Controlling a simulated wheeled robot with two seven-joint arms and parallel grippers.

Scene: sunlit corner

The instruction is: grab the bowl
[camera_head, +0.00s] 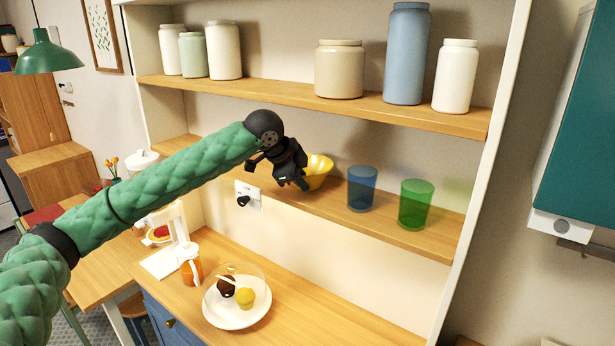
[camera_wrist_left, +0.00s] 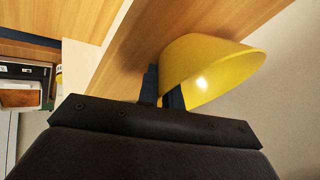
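The yellow bowl (camera_head: 320,170) is at the lower wall shelf, left of the blue glass. In the head view my left gripper (camera_head: 303,181) reaches its left side and hides part of it. In the left wrist view the bowl (camera_wrist_left: 215,72) shows beyond the fingers. The two dark fingers of the left gripper (camera_wrist_left: 161,92) are close together, with the bowl's wall edge between them. They look shut on it. I cannot tell whether the bowl touches the shelf. My right gripper is not in view.
A blue glass (camera_head: 362,188) and a green glass (camera_head: 416,204) stand right of the bowl on the lower shelf (camera_head: 395,232). The upper shelf (camera_head: 280,94) with several jars is above. A domed plate (camera_head: 236,312) is on the counter below.

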